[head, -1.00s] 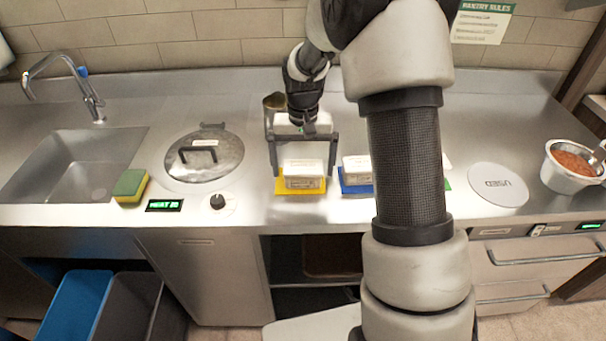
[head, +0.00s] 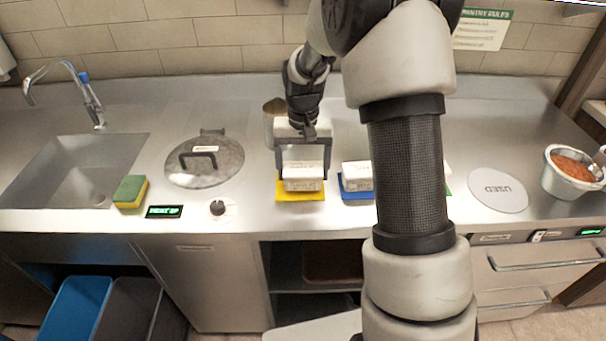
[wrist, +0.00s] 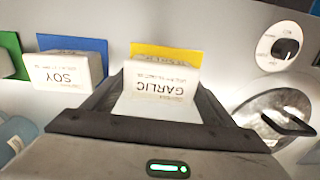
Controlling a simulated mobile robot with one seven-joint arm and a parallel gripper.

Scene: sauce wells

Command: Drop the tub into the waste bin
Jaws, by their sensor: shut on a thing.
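A white tub labelled GARLIC (wrist: 160,92) stands on a yellow mat (head: 290,197), which also shows in the wrist view (wrist: 165,52). My gripper (head: 303,176) is lowered around the tub (head: 304,170), with a finger on each side, and is shut on it. The tub appears upright and still at the mat. At the lower left of the head view are a blue bin (head: 75,312) and a grey bin (head: 128,312), side by side below the counter. Which of them is the waste bin cannot be told.
A white SOY tub (wrist: 66,72) stands on a blue mat (wrist: 92,46) beside the garlic tub. A lidded well (head: 205,162), a knob (head: 217,208), a sponge (head: 130,190) and a sink (head: 70,170) lie to the left.

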